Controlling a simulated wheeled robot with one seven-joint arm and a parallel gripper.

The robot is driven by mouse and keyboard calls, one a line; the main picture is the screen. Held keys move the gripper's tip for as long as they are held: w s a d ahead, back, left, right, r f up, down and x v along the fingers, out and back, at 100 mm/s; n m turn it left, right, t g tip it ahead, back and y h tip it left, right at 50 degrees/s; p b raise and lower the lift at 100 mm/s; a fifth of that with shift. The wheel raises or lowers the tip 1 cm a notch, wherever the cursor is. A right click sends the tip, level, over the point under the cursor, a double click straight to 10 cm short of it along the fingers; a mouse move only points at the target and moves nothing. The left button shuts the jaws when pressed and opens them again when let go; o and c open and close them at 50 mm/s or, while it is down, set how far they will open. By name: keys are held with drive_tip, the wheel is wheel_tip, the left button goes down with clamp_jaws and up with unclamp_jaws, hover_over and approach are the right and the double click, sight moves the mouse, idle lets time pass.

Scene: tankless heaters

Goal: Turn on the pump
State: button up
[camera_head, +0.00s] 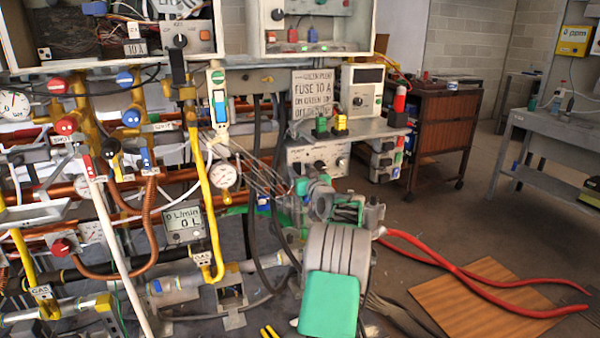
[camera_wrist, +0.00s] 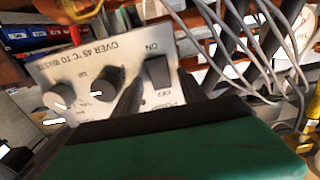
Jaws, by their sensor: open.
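The pump switch (camera_wrist: 159,72) is a dark rocker on a pale control panel (camera_wrist: 128,62), with ON printed above it and OFF and partly hidden "PUMP" lettering below. I cannot tell which way the rocker is pressed. The same pale box (camera_head: 318,158) seems to stand beyond my arm in the head view, where the switch is too small to make out. In the wrist view my gripper (camera_wrist: 165,92) is open and empty, its dark fingers pointing at the panel, one on each side of the switch's lower part. Contact cannot be judged.
Pipes and valves (camera_head: 130,118) crowd the left in the head view.

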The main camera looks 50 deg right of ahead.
clamp_jaws()
idle(0.5)
